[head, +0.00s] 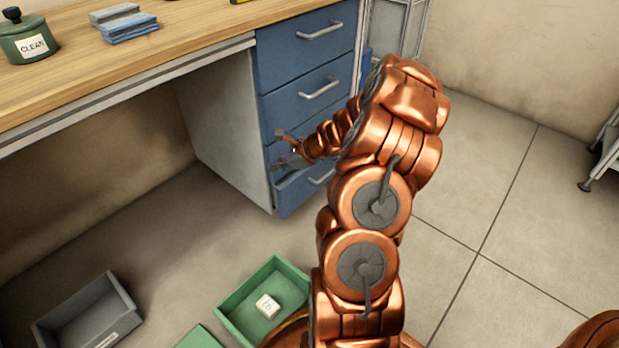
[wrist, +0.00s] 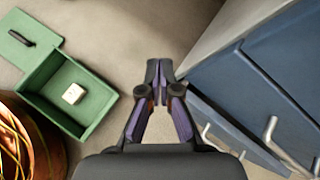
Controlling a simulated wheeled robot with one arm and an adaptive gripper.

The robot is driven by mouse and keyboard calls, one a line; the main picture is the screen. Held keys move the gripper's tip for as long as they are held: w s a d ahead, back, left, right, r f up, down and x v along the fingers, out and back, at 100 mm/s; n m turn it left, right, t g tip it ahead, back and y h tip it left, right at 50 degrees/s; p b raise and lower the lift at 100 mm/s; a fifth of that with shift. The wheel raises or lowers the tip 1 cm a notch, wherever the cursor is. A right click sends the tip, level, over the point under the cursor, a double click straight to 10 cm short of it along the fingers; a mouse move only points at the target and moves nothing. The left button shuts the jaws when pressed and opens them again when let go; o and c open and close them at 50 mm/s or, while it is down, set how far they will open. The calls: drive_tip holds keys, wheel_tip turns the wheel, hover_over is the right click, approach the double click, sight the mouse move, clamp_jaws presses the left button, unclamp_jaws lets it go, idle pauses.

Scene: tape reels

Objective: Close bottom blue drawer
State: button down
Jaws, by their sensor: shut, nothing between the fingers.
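The bottom blue drawer (head: 306,186) is the lowest in the desk's drawer stack in the head view. Its front appears to stand out a little from the cabinet, with a pale bar handle. The drawer also shows at the lower right of the wrist view (wrist: 235,132). My gripper (head: 281,162) is low in front of the drawer stack, near the upper left of the bottom drawer. In the wrist view my gripper (wrist: 158,68) is shut and empty, its tips left of the drawer front. I cannot tell whether it touches the drawer. My wrist partly hides the drawer above.
A green box (head: 262,298) holding a white block (head: 267,306) and a grey bin (head: 88,318) stand on the floor. A green pot (head: 28,38) and blue cloths (head: 130,26) lie on the wooden desktop (head: 180,52).

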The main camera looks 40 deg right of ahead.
drive_tip(key=s+d+f+m+h, duration=0.1)
drive_tip(key=s+d+f+m, duration=0.1)
drive_tip(key=d+f+m, duration=0.3)
drive_tip(key=s+d+f+m+h, duration=0.1)
drive_tip(key=s+d+f+h, duration=0.15)
drive_tip(key=d, duration=0.45)
drive_tip(key=s+d+f+m+h, duration=0.1)
drive_tip(key=s+d+f+m, duration=0.2)
drive_tip(key=d+f, duration=0.25)
drive_tip(key=b, duration=0.6)
approach(304, 177)
wheel_tip(304, 177, down, 5)
drive_tip(key=w, duration=0.2)
drive_tip(key=shift+w+a+r+t, duration=0.15)
drive_tip(key=shift+w+t, duration=0.25)
drive_tip(key=shift+w, duration=0.6)
drive_tip(key=shift+r, duration=0.1)
